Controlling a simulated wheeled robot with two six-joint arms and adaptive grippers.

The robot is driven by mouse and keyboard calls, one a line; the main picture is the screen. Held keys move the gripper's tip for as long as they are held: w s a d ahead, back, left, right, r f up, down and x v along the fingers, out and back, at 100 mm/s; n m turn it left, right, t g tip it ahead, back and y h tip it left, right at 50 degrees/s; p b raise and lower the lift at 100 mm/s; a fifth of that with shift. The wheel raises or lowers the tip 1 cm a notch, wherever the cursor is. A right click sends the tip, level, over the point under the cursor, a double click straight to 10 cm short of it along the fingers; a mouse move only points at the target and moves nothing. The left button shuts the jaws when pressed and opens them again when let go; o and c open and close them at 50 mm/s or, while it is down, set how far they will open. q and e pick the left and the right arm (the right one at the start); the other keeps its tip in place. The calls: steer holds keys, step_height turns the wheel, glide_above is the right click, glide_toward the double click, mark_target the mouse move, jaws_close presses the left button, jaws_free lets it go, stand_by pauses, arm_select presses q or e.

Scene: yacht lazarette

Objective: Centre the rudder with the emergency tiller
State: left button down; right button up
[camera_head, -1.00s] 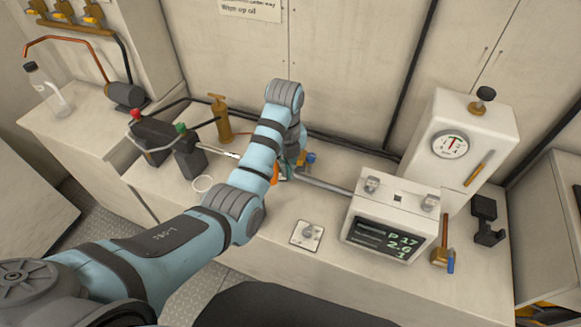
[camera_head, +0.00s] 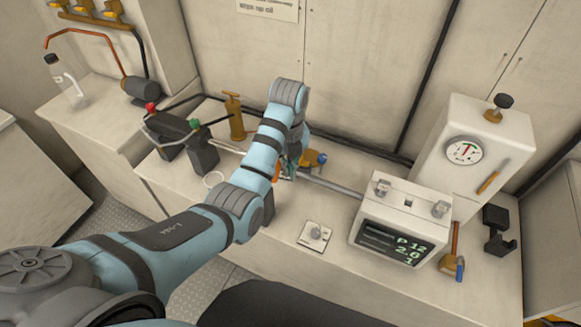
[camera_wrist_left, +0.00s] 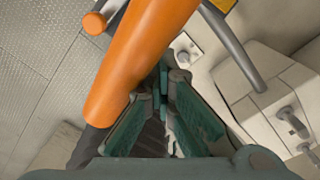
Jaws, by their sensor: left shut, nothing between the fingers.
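An orange cylindrical grip, apparently the emergency tiller's handle (camera_wrist_left: 140,65), crosses the left wrist view at a slant; only a sliver shows in the head view (camera_head: 277,172). I cannot tell whether the fingers touch the grip. The rudder itself is not identifiable. My right gripper is not in view.
A grey rod (camera_head: 335,187) runs along the bench to the display box. A gauge housing (camera_head: 470,155) stands behind it. A small switch plate (camera_head: 315,236) lies in front. A brass cylinder (camera_head: 235,118) and black block (camera_head: 180,140) stand left. Some bench front is bare.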

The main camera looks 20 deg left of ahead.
arm_select(q)
steer(key=shift+s+a, duration=0.15)
steer(key=shift+a, duration=0.4)
steer(key=shift+s+a, duration=0.15)
steer(key=shift+a, duration=0.4)
steer(key=shift+a, duration=0.1)
stand_by(1.1)
